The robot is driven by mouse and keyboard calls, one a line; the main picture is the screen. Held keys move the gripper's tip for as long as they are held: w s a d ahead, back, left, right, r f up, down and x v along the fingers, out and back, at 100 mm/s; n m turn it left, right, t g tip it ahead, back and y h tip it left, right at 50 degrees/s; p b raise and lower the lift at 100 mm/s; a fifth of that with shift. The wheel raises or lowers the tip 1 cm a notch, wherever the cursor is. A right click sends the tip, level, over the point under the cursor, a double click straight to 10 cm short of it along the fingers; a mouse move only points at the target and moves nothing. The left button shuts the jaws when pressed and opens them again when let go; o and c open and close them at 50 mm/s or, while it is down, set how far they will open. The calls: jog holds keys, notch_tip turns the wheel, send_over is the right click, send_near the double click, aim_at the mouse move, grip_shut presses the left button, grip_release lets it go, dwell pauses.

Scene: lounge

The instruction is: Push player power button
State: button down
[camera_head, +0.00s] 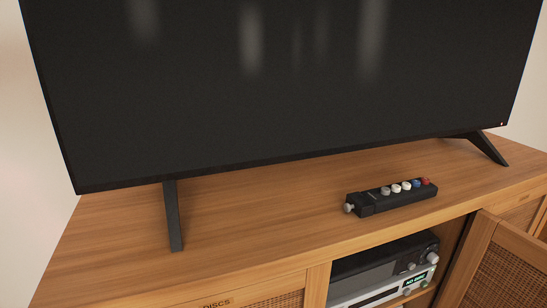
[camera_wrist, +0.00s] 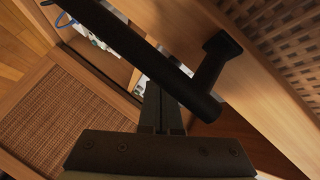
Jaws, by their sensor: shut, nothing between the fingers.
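In the head view, the player (camera_head: 382,297) is a silver unit with a lit green display on the lower level of the open cabinet bay. A black unit (camera_head: 362,283) with knobs sits just above it. The power button cannot be made out. My gripper (camera_wrist: 160,88) shows only in the wrist view, with its fingers shut and empty. A dark bar handle (camera_wrist: 135,45) crosses in front of the fingertips and partly hides them. I cannot tell whether they touch it. Light device parts show beyond the handle at the upper left.
The open cabinet door (camera_head: 478,262) stands at the lower right of the head view. A television (camera_head: 280,85) stands on the wooden cabinet top (camera_head: 260,225), with a black remote-like device (camera_head: 390,197) in front. A woven panel (camera_wrist: 65,115) fills the wrist view's left.

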jog(key=s, duration=0.1)
jog(key=s+d+p, duration=0.1)
jog(key=s, duration=0.1)
jog(key=s+d+p, duration=0.1)
jog(key=s, duration=0.1)
jog(key=shift+s, duration=0.25)
